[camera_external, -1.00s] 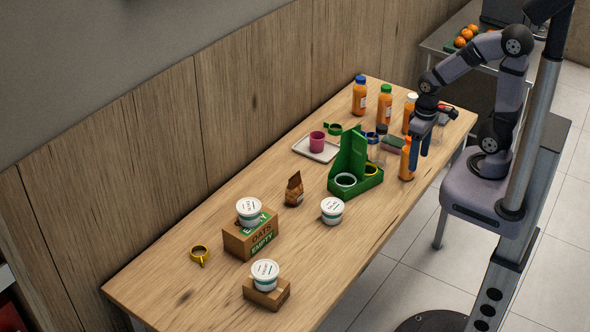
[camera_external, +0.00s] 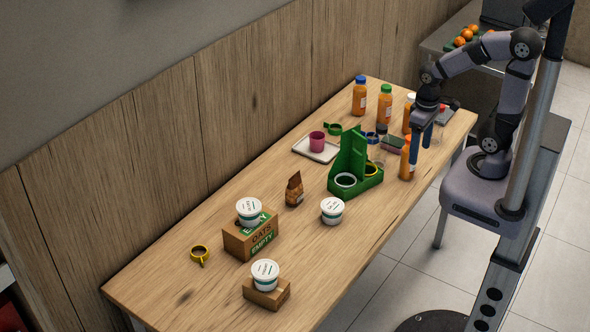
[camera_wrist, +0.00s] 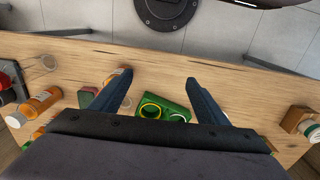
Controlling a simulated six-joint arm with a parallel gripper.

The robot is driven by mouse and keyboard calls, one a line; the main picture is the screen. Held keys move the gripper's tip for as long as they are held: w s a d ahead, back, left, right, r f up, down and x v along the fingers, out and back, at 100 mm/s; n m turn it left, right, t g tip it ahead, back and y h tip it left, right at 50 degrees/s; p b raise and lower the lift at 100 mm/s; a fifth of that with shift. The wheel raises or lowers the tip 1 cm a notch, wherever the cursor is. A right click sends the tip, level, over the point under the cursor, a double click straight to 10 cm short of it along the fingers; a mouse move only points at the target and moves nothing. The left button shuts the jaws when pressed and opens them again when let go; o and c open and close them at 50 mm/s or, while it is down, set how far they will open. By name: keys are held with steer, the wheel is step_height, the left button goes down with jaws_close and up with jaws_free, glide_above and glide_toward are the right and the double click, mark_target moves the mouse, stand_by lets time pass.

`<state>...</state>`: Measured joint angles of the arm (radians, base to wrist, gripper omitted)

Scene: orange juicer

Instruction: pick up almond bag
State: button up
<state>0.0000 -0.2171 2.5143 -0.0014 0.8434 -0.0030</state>
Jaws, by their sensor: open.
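The almond bag appears to be the small brown bag (camera_external: 294,189), standing upright near the middle of the table, left of the green holder. I cannot read its label. I cannot make it out in the wrist view. My gripper (camera_external: 420,146) is open and empty above the right end of the table, near the orange bottles and well away from the bag. In the wrist view, the two fingers of my gripper (camera_wrist: 157,88) are spread apart, with the table and the green holder beyond them.
The green holder (camera_external: 350,160) with rings stands between bag and gripper. A tray (camera_external: 302,147) with a pink cup lies behind. Orange bottles (camera_external: 385,104) crowd the right end.

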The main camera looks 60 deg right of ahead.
mark_target(295, 176)
steer(key=w+a+r+t+y+b, duration=0.2)
steer(key=w+a+t+b, duration=1.05)
steer(key=w+a, duration=1.1)
step_height(295, 176, down, 11)
steer(key=d+t+h, duration=0.2)
steer(key=shift+a+r+p+x, duration=0.1)
steer(key=shift+a+p+x, duration=0.1)
steer(key=shift+x, duration=1.75)
steer(key=shift+a+r+p+x, duration=0.1)
steer(key=shift+r+p+x, duration=0.05)
steer(key=shift+x, duration=1.8)
steer(key=c, duration=1.5)
